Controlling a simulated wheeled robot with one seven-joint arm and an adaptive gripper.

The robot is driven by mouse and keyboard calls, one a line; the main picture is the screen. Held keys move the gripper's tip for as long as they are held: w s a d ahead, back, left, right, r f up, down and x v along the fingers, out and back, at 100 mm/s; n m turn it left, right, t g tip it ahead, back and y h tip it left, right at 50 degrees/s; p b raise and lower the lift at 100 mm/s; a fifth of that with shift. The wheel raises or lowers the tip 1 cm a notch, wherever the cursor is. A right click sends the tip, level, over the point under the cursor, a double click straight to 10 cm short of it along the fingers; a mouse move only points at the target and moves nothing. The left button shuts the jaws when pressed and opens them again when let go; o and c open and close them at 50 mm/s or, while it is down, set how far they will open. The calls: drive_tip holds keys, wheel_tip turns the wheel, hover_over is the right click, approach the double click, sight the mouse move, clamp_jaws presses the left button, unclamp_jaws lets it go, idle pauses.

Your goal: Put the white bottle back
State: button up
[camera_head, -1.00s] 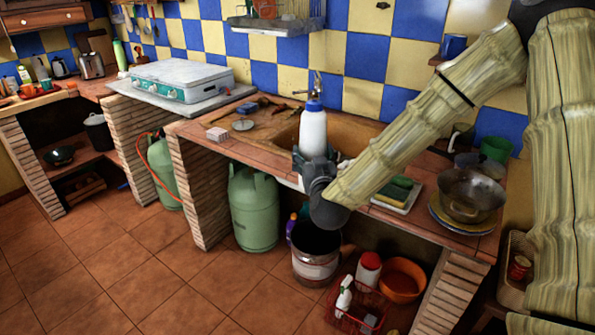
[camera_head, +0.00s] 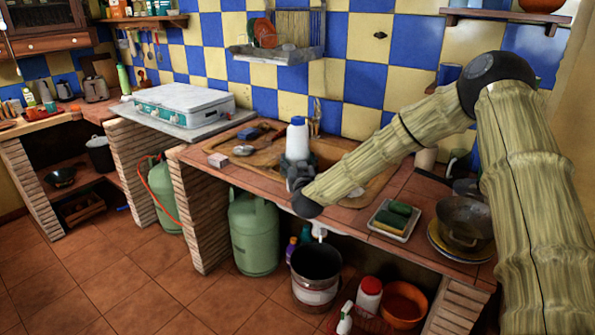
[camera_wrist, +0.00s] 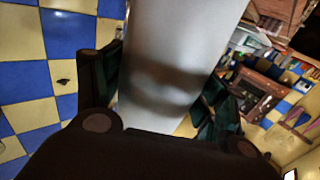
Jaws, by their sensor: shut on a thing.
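The white bottle (camera_head: 297,141) with a blue cap stands upright in my gripper (camera_head: 299,172), above the wooden counter at the sink area in the head view. My gripper is shut on the lower part of the bottle. In the wrist view the pale bottle body (camera_wrist: 175,60) fills the middle, with dark fingers on both sides of it.
A white and teal stove (camera_head: 185,106) stands to the left. A tray with sponges (camera_head: 394,220) and a metal pan (camera_head: 463,220) on plates are to the right. A dish rack (camera_head: 277,50) hangs on the tiled wall. A metal bucket (camera_head: 316,272) and red-capped white container (camera_head: 369,294) are below.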

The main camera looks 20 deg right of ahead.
drive_tip(key=shift+w+f+p, duration=0.15)
drive_tip(key=shift+f+p, duration=0.25)
drive_tip(key=shift+f, duration=1.25)
drive_tip(key=shift+f, duration=0.15)
drive_tip(key=o, duration=1)
